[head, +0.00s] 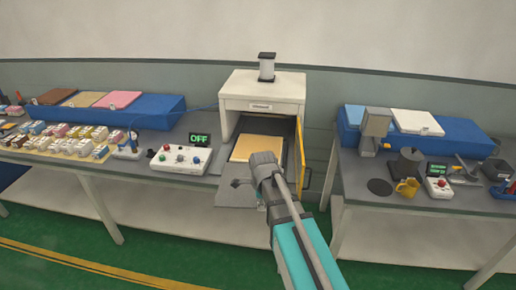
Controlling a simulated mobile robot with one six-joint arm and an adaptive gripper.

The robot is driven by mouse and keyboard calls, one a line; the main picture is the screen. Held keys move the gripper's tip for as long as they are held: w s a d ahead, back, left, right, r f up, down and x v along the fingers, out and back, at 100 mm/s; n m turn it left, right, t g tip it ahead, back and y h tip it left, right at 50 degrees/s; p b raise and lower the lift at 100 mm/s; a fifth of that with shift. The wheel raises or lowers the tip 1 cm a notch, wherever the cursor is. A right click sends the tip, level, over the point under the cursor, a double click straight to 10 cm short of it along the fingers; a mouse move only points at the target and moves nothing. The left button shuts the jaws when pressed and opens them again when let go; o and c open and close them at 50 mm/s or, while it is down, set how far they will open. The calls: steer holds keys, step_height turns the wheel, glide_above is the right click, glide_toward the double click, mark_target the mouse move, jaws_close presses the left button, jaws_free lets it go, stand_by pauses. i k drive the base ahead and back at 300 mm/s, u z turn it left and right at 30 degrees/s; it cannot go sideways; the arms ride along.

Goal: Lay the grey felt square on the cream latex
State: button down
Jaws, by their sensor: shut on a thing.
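The cream latex appears as a tan-yellow slab (258,148) lying flat inside the open white cabinet. I cannot tell how high the grey piece is above the surface.
The cabinet (262,88) has an open yellow door (299,160) close to my wrist's right. A control box (182,160) and a green "OFF" display (199,139) stand left. Blue stands hold coloured sheets.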

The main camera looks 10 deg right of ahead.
mark_target(258, 147)
steer(key=z, duration=0.05)
steer(key=i, duration=0.95)
steer(key=u, duration=0.05)
